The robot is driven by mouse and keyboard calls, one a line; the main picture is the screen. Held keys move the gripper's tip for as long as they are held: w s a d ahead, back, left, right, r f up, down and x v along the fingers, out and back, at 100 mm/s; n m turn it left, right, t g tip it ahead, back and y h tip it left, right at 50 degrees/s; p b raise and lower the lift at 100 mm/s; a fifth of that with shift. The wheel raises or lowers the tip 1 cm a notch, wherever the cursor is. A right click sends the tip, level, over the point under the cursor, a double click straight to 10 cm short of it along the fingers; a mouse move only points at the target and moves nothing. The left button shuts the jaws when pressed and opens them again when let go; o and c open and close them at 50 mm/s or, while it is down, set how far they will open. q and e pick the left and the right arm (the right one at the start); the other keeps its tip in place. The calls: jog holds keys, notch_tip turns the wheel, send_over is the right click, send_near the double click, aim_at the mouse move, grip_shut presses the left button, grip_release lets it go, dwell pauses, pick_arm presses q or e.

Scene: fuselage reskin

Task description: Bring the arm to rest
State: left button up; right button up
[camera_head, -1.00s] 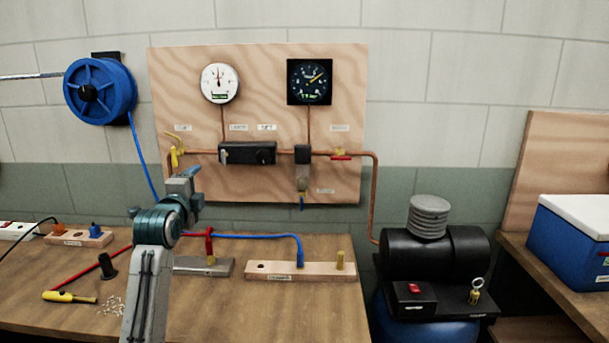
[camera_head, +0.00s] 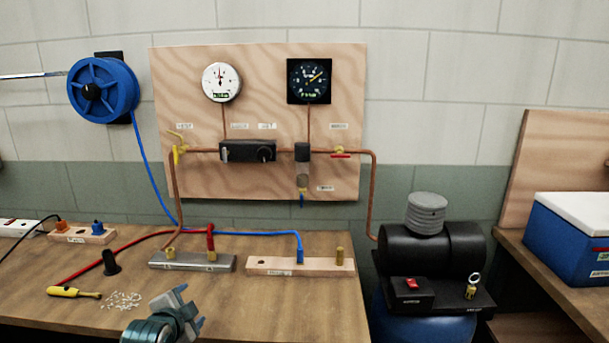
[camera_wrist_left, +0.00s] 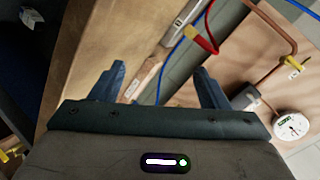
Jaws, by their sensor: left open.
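My left gripper (camera_head: 187,308) is low at the front of the bench in the head view, just right of the pile of small pale pieces. In the left wrist view its two fingers (camera_wrist_left: 160,85) stand wide apart with nothing between them. It touches none of the fittings. The wooden workbench (camera_head: 330,315) lies below and around it. My right gripper does not show in either view.
A grey block (camera_head: 192,262) and a wooden block (camera_head: 315,268) with hoses stand behind the gripper. A compressor (camera_head: 430,250) stands right. The bench's front right is clear.

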pick_arm(q)
jog(key=s+f+n+g, duration=0.2)
jog(key=s+f+n, duration=0.1)
jog(key=s+f, duration=0.55)
jog(key=s+f+n+g, duration=0.3)
jog(key=s+f, duration=0.2)
jog(key=s, duration=0.6)
jog(key=s+f+n+g+y, duration=0.1)
jog(key=s+f+n+g, duration=0.15)
jog(key=s, duration=0.75)
jog(key=s+f+n+g, duration=0.1)
jog(key=s+n+g, duration=0.15)
jog(key=s, duration=0.75)
jog(key=a+f, duration=0.3)
jog(key=f, duration=2.8)
jog(key=s+a+f+g, duration=0.1)
jog(key=s+f, duration=1.6)
jog(key=f, duration=0.1)
jog(key=shift+a+n+g, duration=0.3)
jog(key=shift+n, duration=0.1)
